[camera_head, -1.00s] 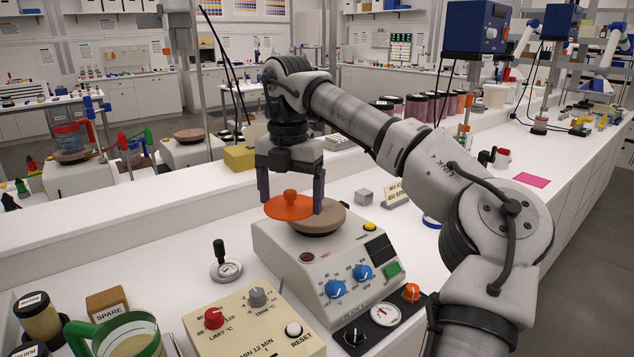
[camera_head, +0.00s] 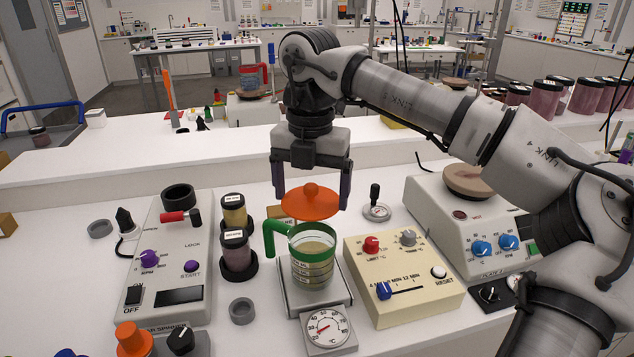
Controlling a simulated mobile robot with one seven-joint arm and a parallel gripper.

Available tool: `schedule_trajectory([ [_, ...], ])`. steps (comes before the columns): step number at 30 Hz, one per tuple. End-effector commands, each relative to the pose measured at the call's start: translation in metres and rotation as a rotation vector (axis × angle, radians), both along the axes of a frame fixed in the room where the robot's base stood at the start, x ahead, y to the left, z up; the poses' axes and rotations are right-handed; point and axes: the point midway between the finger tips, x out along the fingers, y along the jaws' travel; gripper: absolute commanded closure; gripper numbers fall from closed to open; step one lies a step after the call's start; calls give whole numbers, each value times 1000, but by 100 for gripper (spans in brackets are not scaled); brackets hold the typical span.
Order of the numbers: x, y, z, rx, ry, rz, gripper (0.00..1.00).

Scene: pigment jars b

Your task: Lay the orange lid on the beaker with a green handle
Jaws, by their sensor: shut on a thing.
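The orange lid (camera_head: 322,205), a flat disc with a knob on top, is between the fingers of my gripper (camera_head: 311,200) in the head view. The gripper holds it level. The beaker with a green handle (camera_head: 313,262) stands upright on a small scale-like plate. It is clear, with a green rim and a tan filling. The lid appears above and slightly behind the beaker's rim, apart from it. The exact gap in height and depth is hard to tell.
Two labelled jars (camera_head: 236,250) stand left of the beaker. A cream control box (camera_head: 404,275) is to its right, a dial gauge (camera_head: 327,328) in front. A hotplate (camera_head: 470,225) stands at the right, and a grey device with purple knobs (camera_head: 168,265) at the left.

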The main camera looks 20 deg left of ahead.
Motion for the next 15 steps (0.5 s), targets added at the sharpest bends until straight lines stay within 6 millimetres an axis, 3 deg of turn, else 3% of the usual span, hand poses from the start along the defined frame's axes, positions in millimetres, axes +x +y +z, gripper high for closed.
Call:
schedule_trajectory([
  [9,0,0,1,-1,-1,-1,34],
  [15,0,0,-10,-1,0,-1,34],
])
